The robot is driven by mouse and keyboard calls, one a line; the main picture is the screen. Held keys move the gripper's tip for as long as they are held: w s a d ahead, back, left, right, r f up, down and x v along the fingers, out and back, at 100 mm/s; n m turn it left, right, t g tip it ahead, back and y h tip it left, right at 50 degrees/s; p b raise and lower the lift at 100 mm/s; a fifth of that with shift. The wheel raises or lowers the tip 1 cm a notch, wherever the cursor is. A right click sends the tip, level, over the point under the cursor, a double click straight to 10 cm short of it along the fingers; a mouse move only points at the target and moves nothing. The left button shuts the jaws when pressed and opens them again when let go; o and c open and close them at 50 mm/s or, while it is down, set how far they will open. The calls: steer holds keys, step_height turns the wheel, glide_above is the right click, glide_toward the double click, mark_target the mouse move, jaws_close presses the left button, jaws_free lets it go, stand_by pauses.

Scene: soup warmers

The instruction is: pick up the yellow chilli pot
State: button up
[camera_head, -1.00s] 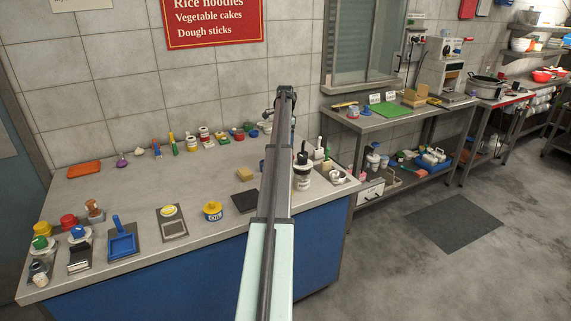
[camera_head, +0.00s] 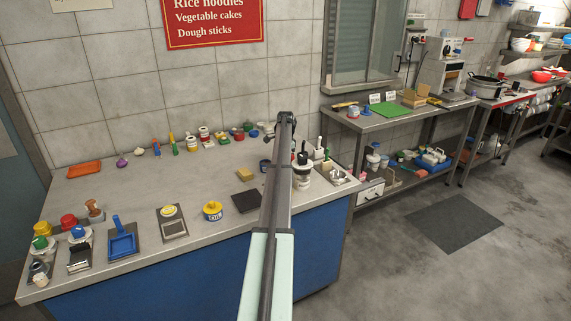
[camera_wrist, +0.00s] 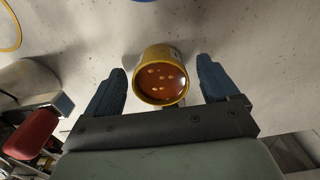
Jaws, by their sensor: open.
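In the wrist view the yellow chilli pot (camera_wrist: 162,76) stands open-topped on the grey counter, with red-brown contents and pale bits inside. My gripper (camera_wrist: 161,66) is open, with one blue finger on each side of the pot. Gaps show between the pot and both fingers, and the pot is not held. In the head view my arm covers the middle of the counter; my gripper and this pot cannot be made out there.
The counter (camera_head: 130,190) is crowded. A red-handled object (camera_wrist: 32,135) lies at left in the wrist view.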

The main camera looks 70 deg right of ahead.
steer(key=shift+c, duration=0.5)
steer(key=c, duration=1.1)
steer(key=shift+r, duration=0.1)
